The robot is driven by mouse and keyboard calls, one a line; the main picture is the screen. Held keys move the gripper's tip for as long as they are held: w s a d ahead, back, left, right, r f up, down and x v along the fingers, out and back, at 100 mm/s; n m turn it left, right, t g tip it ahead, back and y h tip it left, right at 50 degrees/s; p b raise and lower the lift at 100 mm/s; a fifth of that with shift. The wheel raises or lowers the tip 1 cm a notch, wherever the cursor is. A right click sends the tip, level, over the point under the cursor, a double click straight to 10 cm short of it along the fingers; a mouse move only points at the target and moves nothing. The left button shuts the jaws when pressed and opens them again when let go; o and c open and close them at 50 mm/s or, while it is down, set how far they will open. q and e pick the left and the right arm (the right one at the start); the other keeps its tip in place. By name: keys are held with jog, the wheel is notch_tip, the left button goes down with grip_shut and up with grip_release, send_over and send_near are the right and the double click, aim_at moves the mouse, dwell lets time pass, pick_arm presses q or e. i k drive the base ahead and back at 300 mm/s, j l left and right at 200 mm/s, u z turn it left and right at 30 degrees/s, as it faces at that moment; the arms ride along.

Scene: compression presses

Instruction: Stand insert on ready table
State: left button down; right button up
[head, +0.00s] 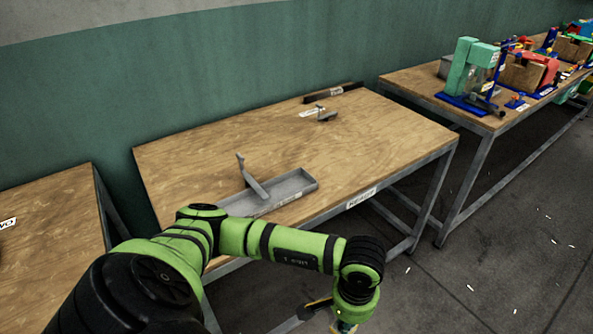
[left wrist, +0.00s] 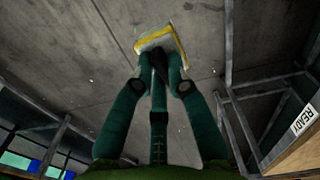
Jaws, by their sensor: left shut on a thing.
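My left gripper (left wrist: 160,62) is shut on a pale grey block with yellow edges, which I take to be the insert (left wrist: 155,38). In the left wrist view the block sits at the fingertips over the grey floor, tilted; its underside is hidden. In the head view my left arm reaches across the lower middle, and its hand is cut off by the bottom edge. The ready table (head: 200,150) is wooden-topped, with a READY label on its front edge. The label also shows in the left wrist view, right of the gripper, on the ready table (left wrist: 305,150). My right gripper is not in view.
A grey tray (head: 300,183) with a grey upright-ended tool (head: 252,180) stands near the table's front. The table's right half is clear. Another table (head: 420,80) carries coloured presses.

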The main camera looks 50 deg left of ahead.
aim_at(324, 136)
jog(key=i+l+u, duration=0.2)
jog(key=i+u, duration=0.2)
jog(key=i+l+u, duration=0.85)
